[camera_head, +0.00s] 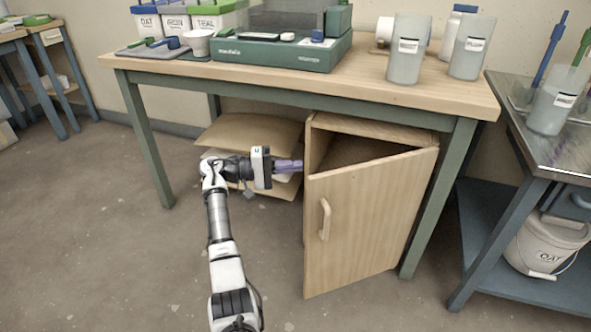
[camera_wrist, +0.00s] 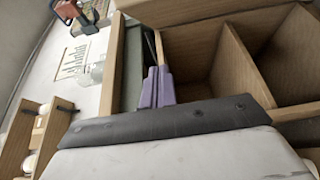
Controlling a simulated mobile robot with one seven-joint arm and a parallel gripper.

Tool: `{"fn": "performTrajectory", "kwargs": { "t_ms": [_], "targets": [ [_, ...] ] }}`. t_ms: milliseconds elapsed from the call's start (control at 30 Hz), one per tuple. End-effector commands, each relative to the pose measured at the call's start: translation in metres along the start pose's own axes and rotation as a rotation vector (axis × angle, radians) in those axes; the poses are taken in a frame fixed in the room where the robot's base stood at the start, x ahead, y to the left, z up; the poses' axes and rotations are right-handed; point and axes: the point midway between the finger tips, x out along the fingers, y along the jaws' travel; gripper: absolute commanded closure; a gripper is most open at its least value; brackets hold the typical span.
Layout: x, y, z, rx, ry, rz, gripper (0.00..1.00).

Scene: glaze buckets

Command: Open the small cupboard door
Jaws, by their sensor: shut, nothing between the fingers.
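The small wooden cupboard (camera_head: 375,128) stands under the workbench. Its door (camera_head: 365,225) is partly open, with its left edge swung out and a dark gap above and behind it. The pale bar handle (camera_head: 325,219) is on the door's outer face, near the left edge. My gripper (camera_head: 299,165) is at the left side of the opening, behind the door's free edge and away from the handle. In the wrist view its purple fingers (camera_wrist: 157,80) are together and empty, beside the cupboard's interior (camera_wrist: 195,50). Whether they touch the door cannot be told.
The workbench (camera_head: 440,95) is above my arm, with its green legs (camera_head: 150,140) on either side. Paper sacks (camera_head: 250,130) lie stacked left of the cupboard. A metal side table (camera_head: 555,140) with a white bucket (camera_head: 545,245) stands right. The floor in front is clear.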

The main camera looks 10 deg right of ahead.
Motion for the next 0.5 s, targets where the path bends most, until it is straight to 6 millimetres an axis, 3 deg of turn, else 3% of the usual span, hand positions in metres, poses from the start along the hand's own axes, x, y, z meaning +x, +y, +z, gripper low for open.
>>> {"fn": "performTrajectory", "kwargs": {
  "t_ms": [333, 500],
  "targets": [
    [0.078, -0.003, 0.001, 0.002, -0.002, -0.001, 1.0],
    [0.08, -0.002, 0.02, 0.002, 0.002, 0.001, 1.0]
  ]
}}
